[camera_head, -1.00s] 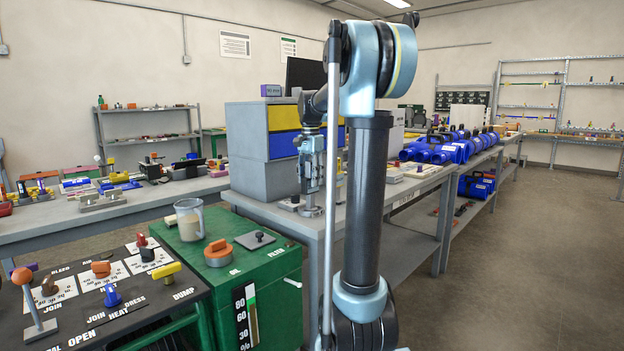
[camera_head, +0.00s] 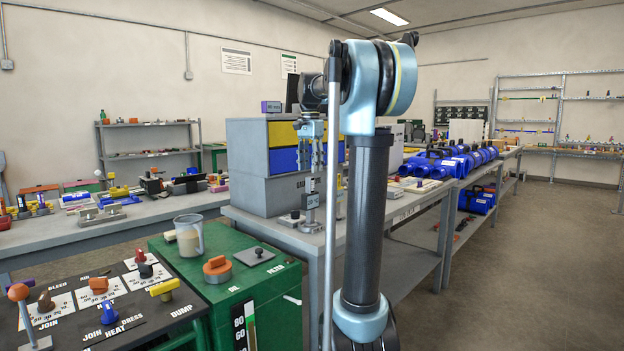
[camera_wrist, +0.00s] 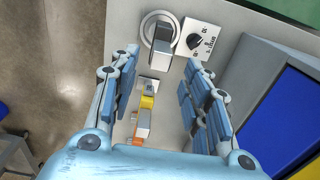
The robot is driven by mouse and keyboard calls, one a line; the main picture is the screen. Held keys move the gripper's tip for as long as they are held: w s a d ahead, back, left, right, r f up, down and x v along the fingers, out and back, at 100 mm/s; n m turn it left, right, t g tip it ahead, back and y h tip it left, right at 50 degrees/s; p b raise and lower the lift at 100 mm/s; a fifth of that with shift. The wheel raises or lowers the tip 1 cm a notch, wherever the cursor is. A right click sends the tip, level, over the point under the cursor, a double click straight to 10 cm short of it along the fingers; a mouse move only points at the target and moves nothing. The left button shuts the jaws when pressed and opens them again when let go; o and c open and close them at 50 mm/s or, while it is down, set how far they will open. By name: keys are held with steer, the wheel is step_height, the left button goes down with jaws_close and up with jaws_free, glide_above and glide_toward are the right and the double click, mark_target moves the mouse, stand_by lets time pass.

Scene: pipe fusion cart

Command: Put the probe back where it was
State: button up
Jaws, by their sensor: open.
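My gripper (camera_wrist: 158,90) is open and points down over the grey bench. Its two blue-padded fingers stand wide apart with nothing clamped between them. In the gap, lower down, is a small grey, yellow and orange item (camera_wrist: 146,104); I cannot tell whether it is the probe. Just beyond the fingertips stands a grey post on a round base (camera_wrist: 160,32). A white plate with a black dial (camera_wrist: 196,40) lies beside it.
A grey cabinet with yellow and blue drawers (camera_head: 283,160) stands close beside the gripper. Blue pipe machines (camera_head: 445,162) line the bench behind. A green cabinet (camera_head: 230,285) with a jug (camera_head: 189,236) and a control panel (camera_head: 100,310) are in front at left. The right-hand floor is clear.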

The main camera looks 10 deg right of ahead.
steer(key=shift+r, duration=0.85)
steer(key=s+f+n+t, duration=0.2)
steer(key=s+f+n, duration=0.9)
steer(key=s+f, duration=2.3)
steer(key=shift+s+a+f, duration=0.2)
steer(key=shift+s+f, duration=0.2)
steer(key=shift+f, duration=0.5)
